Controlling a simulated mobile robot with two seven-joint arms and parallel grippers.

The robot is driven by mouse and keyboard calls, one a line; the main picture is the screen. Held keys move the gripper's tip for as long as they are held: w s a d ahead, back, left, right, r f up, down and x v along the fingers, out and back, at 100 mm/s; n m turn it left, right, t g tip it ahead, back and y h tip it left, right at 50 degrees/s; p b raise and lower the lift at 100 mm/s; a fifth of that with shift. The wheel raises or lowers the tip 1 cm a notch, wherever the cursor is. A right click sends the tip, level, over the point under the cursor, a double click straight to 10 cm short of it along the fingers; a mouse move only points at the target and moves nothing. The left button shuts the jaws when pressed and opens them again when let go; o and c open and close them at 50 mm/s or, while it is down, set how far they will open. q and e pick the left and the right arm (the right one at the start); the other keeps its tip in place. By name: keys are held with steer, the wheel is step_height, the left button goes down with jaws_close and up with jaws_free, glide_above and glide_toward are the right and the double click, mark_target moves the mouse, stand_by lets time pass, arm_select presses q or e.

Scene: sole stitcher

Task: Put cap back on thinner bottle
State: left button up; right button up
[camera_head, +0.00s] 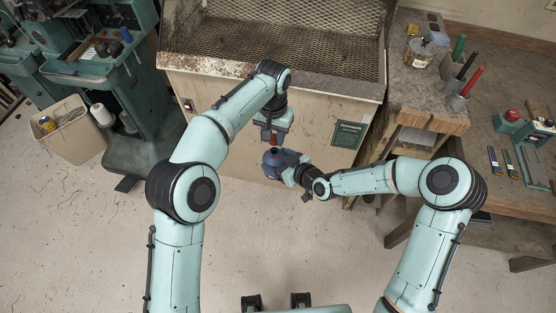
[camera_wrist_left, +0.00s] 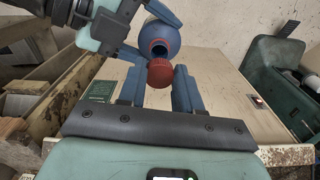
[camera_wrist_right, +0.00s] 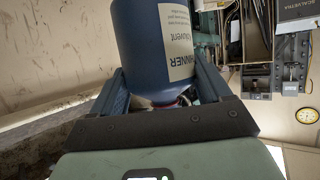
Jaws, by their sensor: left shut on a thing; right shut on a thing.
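The red cap (camera_wrist_left: 160,72) is between the fingertips of my left gripper (camera_wrist_left: 157,84), which is shut on it. The cap also shows as a small reddish spot in the head view (camera_head: 274,140). The blue thinner bottle (camera_wrist_right: 150,45), with a cream label, is held in my right gripper (camera_wrist_right: 165,88), which is shut on it. In the head view the bottle (camera_head: 271,164) is just below the cap, its dark mouth facing the cap. In the left wrist view the bottle (camera_wrist_left: 166,36) is right behind the cap. Whether cap and neck touch cannot be told.
A bench with a mesh top (camera_head: 300,45) stands in front, with a green sign (camera_head: 348,134) on its face. A wooden workbench (camera_head: 505,150) with pens, a jar and tools is at right. A green machine (camera_head: 140,110) and a bin (camera_head: 68,140) are at left.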

arm_select(q)
steer(key=shift+f, duration=1.25)
steer(key=shift+s, duration=0.1)
steer(key=shift+f, duration=0.9)
steer(key=shift+f, duration=0.55)
